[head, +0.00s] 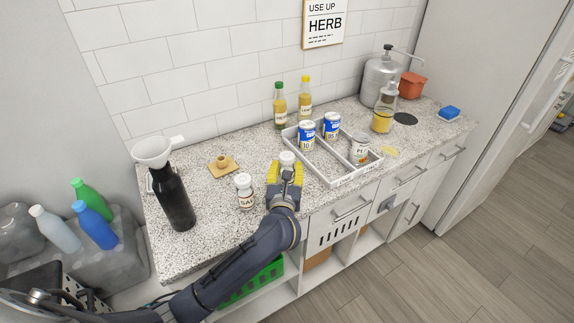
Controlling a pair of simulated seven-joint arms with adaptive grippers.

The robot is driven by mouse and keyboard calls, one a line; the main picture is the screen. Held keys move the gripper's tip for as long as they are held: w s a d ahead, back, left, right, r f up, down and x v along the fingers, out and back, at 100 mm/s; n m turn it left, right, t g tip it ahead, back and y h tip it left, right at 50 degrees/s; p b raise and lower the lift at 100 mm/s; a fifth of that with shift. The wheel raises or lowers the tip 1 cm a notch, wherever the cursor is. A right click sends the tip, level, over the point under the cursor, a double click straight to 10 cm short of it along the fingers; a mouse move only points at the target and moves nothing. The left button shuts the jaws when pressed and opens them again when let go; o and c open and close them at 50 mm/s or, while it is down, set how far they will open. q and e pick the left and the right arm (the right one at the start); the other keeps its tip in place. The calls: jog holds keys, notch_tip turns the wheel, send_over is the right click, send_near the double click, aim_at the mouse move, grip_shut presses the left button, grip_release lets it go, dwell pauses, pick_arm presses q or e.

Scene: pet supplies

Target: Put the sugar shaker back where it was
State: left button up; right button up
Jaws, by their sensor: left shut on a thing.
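My left gripper (286,174) is over the front of the counter, with its yellow fingers shut on a small shaker with a pale lid. I take this to be the sugar shaker (287,158); only its top shows, and the fingers hide its label. I cannot tell whether its base touches the counter. It is just left of the white divided tray (345,181). A similar jar labelled "SAL" (245,192) stands upright to the left of the gripper. My right gripper is not in view.
The tray holds two blue-and-white cans (307,134) and a grey-white can (360,150). Two bottles (279,105) stand behind it. A black bottle with a white funnel (174,200) stands left, near a wooden piece (223,167). A flat yellow patch (391,152) lies right of the tray.

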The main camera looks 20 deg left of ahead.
pick_arm(q)
jog(key=shift+f, duration=0.15)
jog(key=o, duration=1.2)
jog(key=shift+o, duration=0.2)
jog(key=shift+r, duration=0.2)
jog(key=v, duration=1.2)
